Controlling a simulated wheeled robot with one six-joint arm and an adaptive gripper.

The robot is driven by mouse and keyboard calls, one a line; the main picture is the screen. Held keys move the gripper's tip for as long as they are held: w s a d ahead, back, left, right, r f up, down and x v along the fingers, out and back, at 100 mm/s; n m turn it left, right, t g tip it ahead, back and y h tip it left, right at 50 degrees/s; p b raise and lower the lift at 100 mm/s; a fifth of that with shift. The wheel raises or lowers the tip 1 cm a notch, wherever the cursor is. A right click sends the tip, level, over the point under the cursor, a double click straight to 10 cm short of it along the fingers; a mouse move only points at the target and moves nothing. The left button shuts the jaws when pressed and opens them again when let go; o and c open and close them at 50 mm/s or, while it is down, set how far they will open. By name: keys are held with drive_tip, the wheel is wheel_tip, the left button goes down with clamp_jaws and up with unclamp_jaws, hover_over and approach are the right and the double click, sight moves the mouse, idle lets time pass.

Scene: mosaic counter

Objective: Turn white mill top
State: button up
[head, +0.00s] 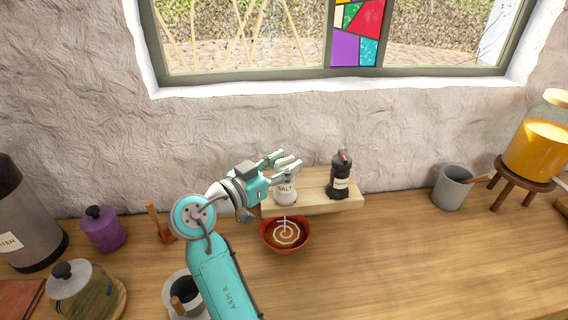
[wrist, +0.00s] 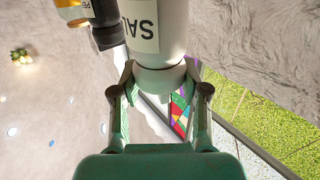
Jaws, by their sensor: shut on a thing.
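The white mill (head: 286,196), labelled SALT, stands upright on a pale wooden riser (head: 325,203) against the wall. My gripper (head: 286,166) is at its top, reaching in from the left. In the wrist view, the white mill (wrist: 157,48) appears with its label upside down, and its narrower top end sits between the two fingers of my gripper (wrist: 160,80). The fingers are shut on this top. The fingers partly hide the top in the head view.
A dark pepper mill (head: 340,176) stands on the riser to the right. A red-brown bowl (head: 285,236) with a white swirl sits in front, below the white mill. A grey mug (head: 453,187) is further right. A purple pot (head: 103,229) is left. The front right counter is clear.

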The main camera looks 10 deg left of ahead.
drive_tip(key=shift+m+g+h, duration=1.1)
drive_tip(key=shift+g+h, duration=0.1)
drive_tip(key=shift+h, duration=0.1)
drive_tip(key=o, duration=1.2)
drive_tip(key=shift+a, duration=0.1)
drive_tip(key=v, duration=1.1)
drive_tip(key=shift+s+a, duration=0.2)
drive_tip(key=shift+a, duration=0.2)
